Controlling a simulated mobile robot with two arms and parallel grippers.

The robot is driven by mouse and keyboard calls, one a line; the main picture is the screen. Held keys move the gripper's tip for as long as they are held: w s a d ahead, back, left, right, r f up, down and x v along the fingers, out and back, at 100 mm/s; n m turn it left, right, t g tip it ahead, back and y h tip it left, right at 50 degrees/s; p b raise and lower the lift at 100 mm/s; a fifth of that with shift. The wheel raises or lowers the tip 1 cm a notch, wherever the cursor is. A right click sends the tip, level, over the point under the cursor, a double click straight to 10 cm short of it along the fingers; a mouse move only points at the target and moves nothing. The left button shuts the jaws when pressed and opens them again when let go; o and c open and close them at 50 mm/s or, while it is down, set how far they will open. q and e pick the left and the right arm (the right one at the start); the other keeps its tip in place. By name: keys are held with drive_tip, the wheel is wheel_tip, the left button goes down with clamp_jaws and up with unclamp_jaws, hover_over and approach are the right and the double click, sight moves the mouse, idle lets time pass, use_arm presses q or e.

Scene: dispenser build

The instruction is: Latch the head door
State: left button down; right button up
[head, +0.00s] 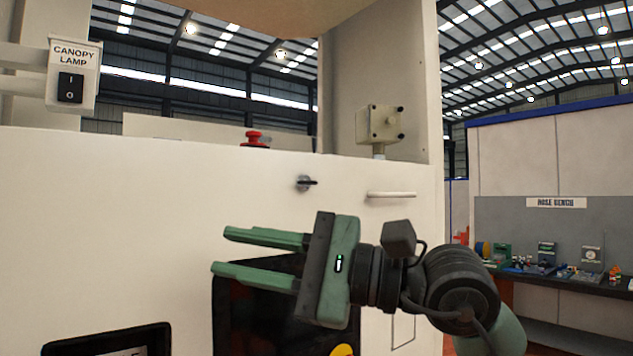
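The head door appears to be part of the wide cream front panel (110,220); its outline is hard to make out. A small dark latch knob (306,183) sits on the panel, its lever lying about level and pointing right. A pale horizontal handle (391,194) is to its right. My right gripper (220,252) reaches in from the right, below the latch and apart from it in the picture. Its two green fingers point left, spread with a gap and nothing between them. My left gripper is out of view.
A red button (254,138) and a beige box (380,124) stand above the panel. A canopy lamp switch (72,78) hangs upper left. A dark opening or panel (240,320) lies behind my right gripper. A hose bench (555,270) stands far right.

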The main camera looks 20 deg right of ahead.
drive_tip(key=w+d+r+t+h, duration=0.2)
drive_tip(key=d+r+t+h, duration=0.35)
drive_tip(key=d, duration=0.25)
drive_tip(key=m+t+h, duration=0.2)
drive_tip(key=h, duration=0.3)
approach(311, 183)
drive_tip(key=w, duration=0.1)
drive_tip(key=p+x, duration=0.2)
drive_tip(key=x, duration=0.1)
drive_tip(key=p+x, duration=0.2)
drive_tip(key=x, duration=0.2)
drive_tip(key=shift+a+r, duration=0.1)
drive_tip(key=shift+a, duration=0.2)
clamp_jaws()
